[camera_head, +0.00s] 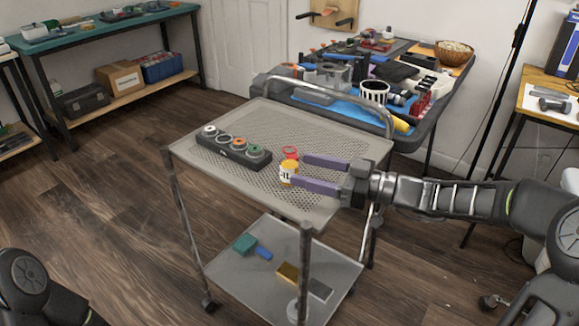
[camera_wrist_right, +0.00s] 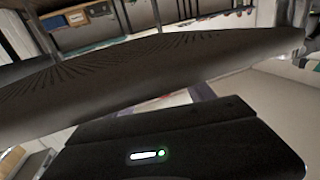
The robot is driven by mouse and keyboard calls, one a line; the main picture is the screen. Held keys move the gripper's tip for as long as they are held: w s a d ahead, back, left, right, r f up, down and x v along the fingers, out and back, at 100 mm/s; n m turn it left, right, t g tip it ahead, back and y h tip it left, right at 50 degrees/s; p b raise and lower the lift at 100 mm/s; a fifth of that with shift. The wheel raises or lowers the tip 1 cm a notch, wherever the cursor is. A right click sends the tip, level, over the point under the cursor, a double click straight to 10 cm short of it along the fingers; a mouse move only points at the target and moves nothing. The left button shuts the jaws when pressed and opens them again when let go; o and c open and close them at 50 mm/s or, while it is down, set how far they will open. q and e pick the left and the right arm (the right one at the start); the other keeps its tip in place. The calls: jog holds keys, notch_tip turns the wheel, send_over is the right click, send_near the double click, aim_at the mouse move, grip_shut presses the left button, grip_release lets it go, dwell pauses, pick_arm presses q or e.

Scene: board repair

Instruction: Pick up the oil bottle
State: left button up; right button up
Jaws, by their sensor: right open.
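A small yellow bottle (camera_head: 287,174) with a white label, which looks like the oil bottle, stands on the top shelf of the grey cart (camera_head: 232,185). A red ring-shaped piece (camera_head: 290,152) shows just above and behind it; I cannot tell if it belongs to the bottle. My right gripper (camera_head: 298,171) reaches in from the right with two purple fingers apart, their tips at the bottle. I cannot tell whether the fingers touch it. In the right wrist view a dark surface and the gripper's black housing fill most of the picture, and the bottle is not visible. My left gripper is out of view.
A dark holder (camera_head: 235,153) with several round-topped items sits left of the bottle on the cart. The cart's curved handle (camera_head: 330,97) rises behind. A crowded tool table (camera_head: 430,110) stands behind the cart.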

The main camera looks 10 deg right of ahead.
aim_at(298, 166)
jog(key=x, duration=0.4)
jog(key=shift+w+a+b, duration=0.25)
jog(key=shift+w+b, duration=0.05)
jog(key=shift+w, duration=0.05)
grip_shut()
dwell(0.8)
